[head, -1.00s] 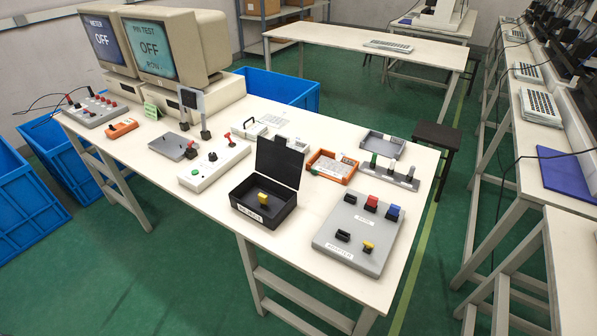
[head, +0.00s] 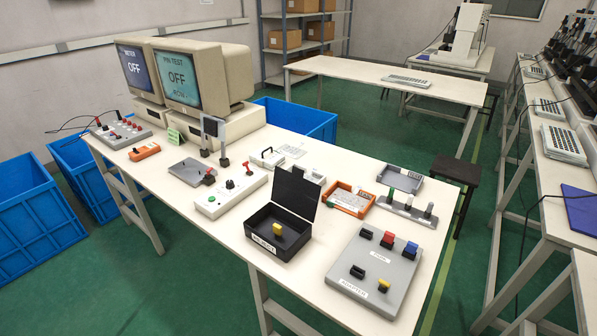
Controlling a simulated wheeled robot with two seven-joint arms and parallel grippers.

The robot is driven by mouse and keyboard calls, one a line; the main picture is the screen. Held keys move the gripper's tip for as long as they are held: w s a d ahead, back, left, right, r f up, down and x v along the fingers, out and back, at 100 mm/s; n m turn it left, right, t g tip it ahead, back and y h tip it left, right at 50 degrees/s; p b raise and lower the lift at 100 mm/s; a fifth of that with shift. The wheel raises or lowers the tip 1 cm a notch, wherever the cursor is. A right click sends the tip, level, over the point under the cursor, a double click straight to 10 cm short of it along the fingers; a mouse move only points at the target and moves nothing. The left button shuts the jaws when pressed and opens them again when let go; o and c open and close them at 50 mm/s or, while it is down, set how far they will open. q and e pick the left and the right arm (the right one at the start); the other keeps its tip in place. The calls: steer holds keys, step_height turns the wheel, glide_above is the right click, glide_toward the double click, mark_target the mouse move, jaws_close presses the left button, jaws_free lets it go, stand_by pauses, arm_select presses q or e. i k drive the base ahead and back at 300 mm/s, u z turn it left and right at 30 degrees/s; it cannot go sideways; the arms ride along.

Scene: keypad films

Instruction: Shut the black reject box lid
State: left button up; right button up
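The black reject box (head: 276,247) stands on the white table near its front edge. Its black lid (head: 292,193) is open and stands up at the back of the box, leaning slightly backward. A small block with a yellow top (head: 277,229) is inside the box. A white label is on the box's front wall. Neither of my grippers is in the head view.
A grey adapter panel (head: 377,270) with several coloured blocks lies right of the box. An orange tray (head: 349,199) and a grey block rail (head: 407,212) are behind it. A white switch unit (head: 230,193) is to the left. Two monitors (head: 186,80) stand at the far left.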

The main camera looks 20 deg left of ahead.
mark_target(294, 193)
steer(key=z, duration=3.15)
steer(key=k, duration=2.85)
steer(key=u, duration=1.3)
